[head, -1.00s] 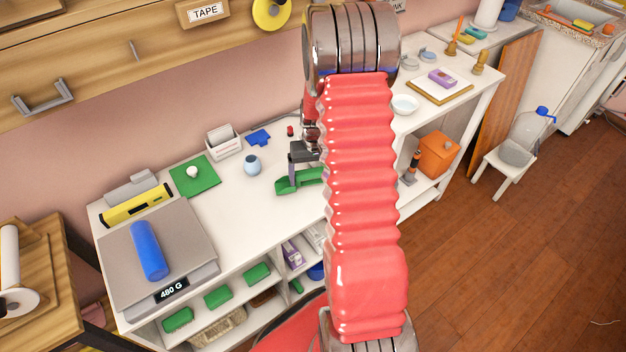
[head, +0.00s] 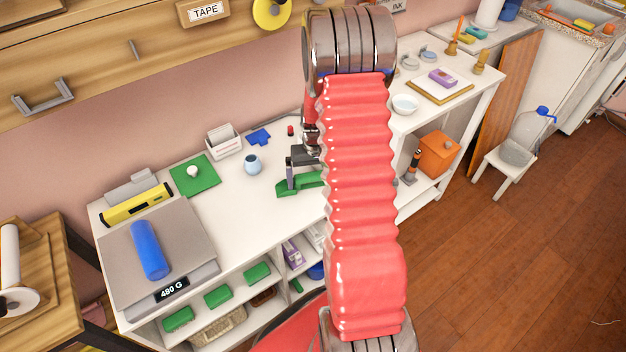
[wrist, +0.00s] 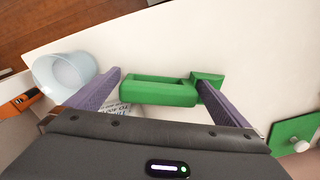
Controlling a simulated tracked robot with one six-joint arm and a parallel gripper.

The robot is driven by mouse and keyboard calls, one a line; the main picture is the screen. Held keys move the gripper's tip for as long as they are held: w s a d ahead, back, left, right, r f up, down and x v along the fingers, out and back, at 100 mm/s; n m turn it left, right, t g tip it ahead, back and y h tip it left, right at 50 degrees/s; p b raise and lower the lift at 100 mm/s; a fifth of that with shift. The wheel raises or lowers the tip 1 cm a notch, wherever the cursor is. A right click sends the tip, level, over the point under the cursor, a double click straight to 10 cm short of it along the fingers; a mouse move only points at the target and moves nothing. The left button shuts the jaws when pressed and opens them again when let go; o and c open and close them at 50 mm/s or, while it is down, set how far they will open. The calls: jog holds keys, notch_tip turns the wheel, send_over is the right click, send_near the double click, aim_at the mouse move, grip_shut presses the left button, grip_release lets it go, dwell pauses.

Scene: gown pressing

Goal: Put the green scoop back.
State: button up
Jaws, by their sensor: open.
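The green scoop (head: 290,188) lies on the white bench top, partly hidden behind my red arm in the head view. In the wrist view the scoop (wrist: 158,92) shows as a hollow green body with a smaller green block at its right end. My gripper (wrist: 160,78) is open, with its purple-grey fingers spread along the scoop's length. The left finger is beside the scoop's left end and the right finger overlaps its right end. I cannot tell whether either touches it. In the head view my gripper (head: 291,176) is right at the scoop.
A light blue cup (head: 252,165), a green mat (head: 195,176) and a scale (head: 160,258) with a blue cylinder (head: 149,250) are left of the scoop. Green blocks (head: 217,296) lie on the shelf below. A white bowl (head: 404,104) stands to the right.

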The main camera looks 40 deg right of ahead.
notch_tip(320, 180, up, 11)
jog(key=shift+s+d+r, duration=0.1)
jog(key=shift+s+d, duration=0.05)
jog(key=shift+r, duration=0.4)
dwell(0.5)
jog(key=s+a+r+n+t, duration=0.2)
jog(key=s+a+r+n, duration=0.15)
jog(key=a+r, duration=1.15)
jog(key=s+a+r+n+t, duration=0.1)
jog(key=s+a+r, duration=0.2)
jog(key=s+a, duration=0.3)
jog(key=s+a+r+n+t, duration=0.1)
jog(key=s+a+r+t, duration=0.1)
jog(key=s+a, duration=0.4)
jog(key=shift+s+r, duration=0.9)
jog(key=shift+s, duration=0.35)
